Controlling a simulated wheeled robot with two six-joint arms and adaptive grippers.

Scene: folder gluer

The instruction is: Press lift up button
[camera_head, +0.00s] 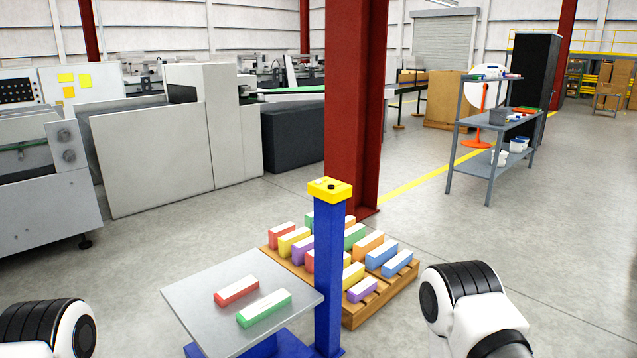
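The lift is a blue post (328,270) with a yellow control box (330,190) on top, in the middle of the head view. A dark round button (332,186) and a small pale spot (320,182) show on the top of the box. I cannot read which one is the up button. A grey lift plate (190,290) joins the post low on its left side. A red box (237,291) and a green box (264,307) lie on it. Parts of my arms show at the bottom left and bottom right, apart from the lift. Neither gripper is in view.
A wooden pallet (362,312) with several coloured boxes stands behind the post. A red column (354,100) rises behind it. Grey machines (150,150) fill the left. A grey shelf (489,170) stands at the right. The floor on the right is clear.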

